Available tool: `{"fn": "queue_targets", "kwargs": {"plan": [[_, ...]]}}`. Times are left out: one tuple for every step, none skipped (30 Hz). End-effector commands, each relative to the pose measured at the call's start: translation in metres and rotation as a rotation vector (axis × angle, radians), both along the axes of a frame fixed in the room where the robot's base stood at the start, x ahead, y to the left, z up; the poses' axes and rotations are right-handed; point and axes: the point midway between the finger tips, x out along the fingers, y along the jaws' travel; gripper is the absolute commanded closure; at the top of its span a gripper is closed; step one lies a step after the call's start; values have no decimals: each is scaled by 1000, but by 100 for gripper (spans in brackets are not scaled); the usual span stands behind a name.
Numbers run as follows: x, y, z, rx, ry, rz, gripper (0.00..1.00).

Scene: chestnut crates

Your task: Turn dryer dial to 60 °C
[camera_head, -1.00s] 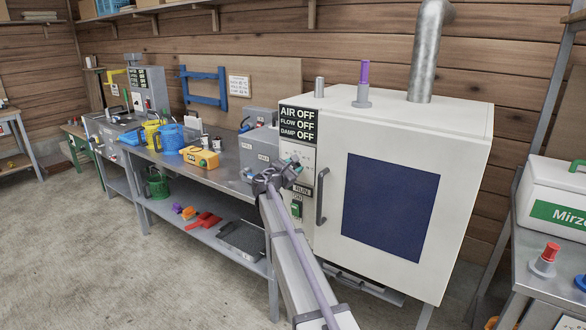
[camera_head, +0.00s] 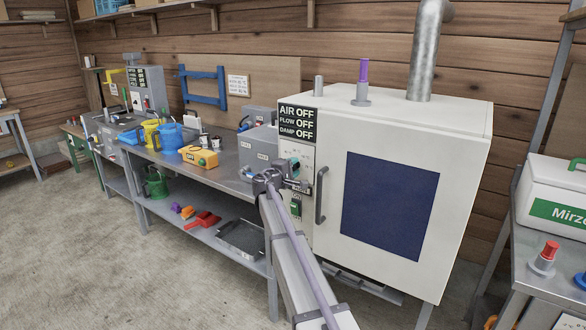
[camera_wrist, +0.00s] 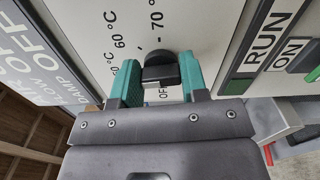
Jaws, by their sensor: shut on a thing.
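The white dryer (camera_head: 462,160) has a dark window and a black readout (camera_head: 297,123) showing AIR OFF, FLOW OFF and DAMP OFF. In the wrist view the black dial (camera_wrist: 158,70) sits on the pale panel, close below the sideways 60 °C and 70 °C marks. My gripper (camera_wrist: 160,76) is shut on the dial, one teal finger on each side. The dial's pointer cannot be made out, and part of the lettering beside it is hidden. In the head view my gripper (camera_head: 297,169) is at the control panel and hides the dial.
The door handle (camera_head: 320,195) stands out just right of my gripper. A green switch (camera_head: 295,209) is below it, under the RUN label. A grey box (camera_head: 258,150) and a yellow box (camera_head: 199,157) stand on the bench at left.

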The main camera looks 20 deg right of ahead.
Motion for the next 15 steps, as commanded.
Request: {"fn": "queue_targets", "kwargs": {"plan": [[-1, 0, -1, 22, -35, 0, 83], [0, 0, -1, 36, -59, 0, 83], [0, 0, -1, 56, -91, 0, 83], [-1, 0, -1, 70, -116, 0, 83], [-1, 0, -1, 85, -140, 0, 83], [0, 0, -2, 104, -173, 0, 83], [0, 0, -2, 119, -198, 0, 83], [0, 0, -2, 133, -222, 0, 83], [0, 0, -2, 153, -255, 0, 83], [0, 0, -2, 168, -280, 0, 83], [0, 0, -3, 182, -304, 0, 83], [0, 0, -3, 201, -336, 0, 83], [0, 0, -3, 216, -361, 0, 83], [0, 0, -3, 231, -385, 0, 83], [0, 0, -3, 249, -417, 0, 83]]}}
